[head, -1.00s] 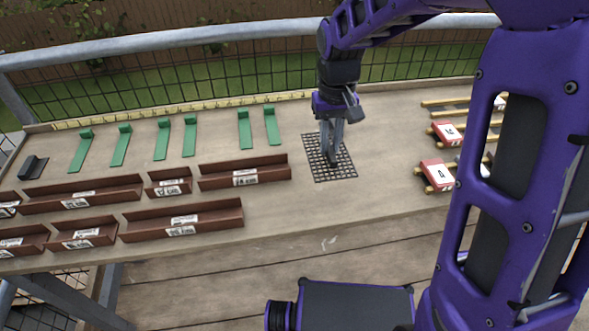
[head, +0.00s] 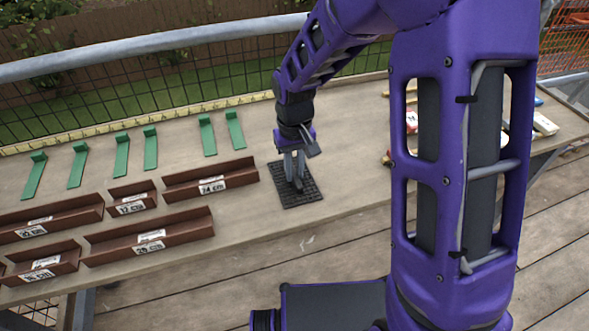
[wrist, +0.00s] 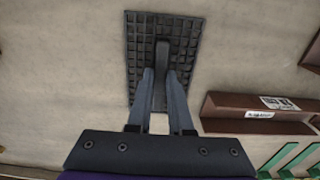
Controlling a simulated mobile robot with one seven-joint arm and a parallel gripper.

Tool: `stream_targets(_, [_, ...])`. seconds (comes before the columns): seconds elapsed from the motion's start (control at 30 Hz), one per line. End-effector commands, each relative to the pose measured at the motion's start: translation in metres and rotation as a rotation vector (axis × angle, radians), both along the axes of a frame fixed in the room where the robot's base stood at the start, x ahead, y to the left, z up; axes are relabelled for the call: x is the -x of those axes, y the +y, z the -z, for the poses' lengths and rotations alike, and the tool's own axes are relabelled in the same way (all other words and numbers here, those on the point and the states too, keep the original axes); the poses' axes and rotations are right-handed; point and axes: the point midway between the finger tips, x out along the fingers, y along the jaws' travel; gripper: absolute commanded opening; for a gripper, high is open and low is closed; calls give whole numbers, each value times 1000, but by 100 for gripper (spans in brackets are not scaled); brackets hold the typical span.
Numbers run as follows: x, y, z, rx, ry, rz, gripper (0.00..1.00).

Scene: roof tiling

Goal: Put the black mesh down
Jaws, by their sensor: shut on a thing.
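The black mesh (head: 308,194) is a dark rectangular grid lying flat at the bench, right of the brown channels. My gripper (head: 293,183) points down over its middle. In the wrist view my gripper (wrist: 160,82) is shut on a dark upright grip (wrist: 160,62) at the middle of the black mesh (wrist: 135,50). The mesh is level and on or very close to the bench top (head: 345,150); I cannot tell whether it touches. The fingers hide part of its middle.
Brown channels with length labels (head: 212,180) stand left of the mesh. Several green brackets (head: 207,136) lie behind them, before a yellow measuring strip (head: 150,110). Bare bench lies right of the mesh. A metal rail (head: 150,50) runs along the back.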

Motion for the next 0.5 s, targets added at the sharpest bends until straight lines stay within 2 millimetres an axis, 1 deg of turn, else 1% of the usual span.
stream_targets(0.03, [0,0,3,0,1,0,0])
stream_targets(0.07, [0,0,2,0,0,0,22])
stream_targets(0.2, [0,0,2,0,0,0,47])
stream_targets(0.23, [0,0,2,0,0,0,49])
stream_targets(0.5, [0,0,0,0,0,0,49])
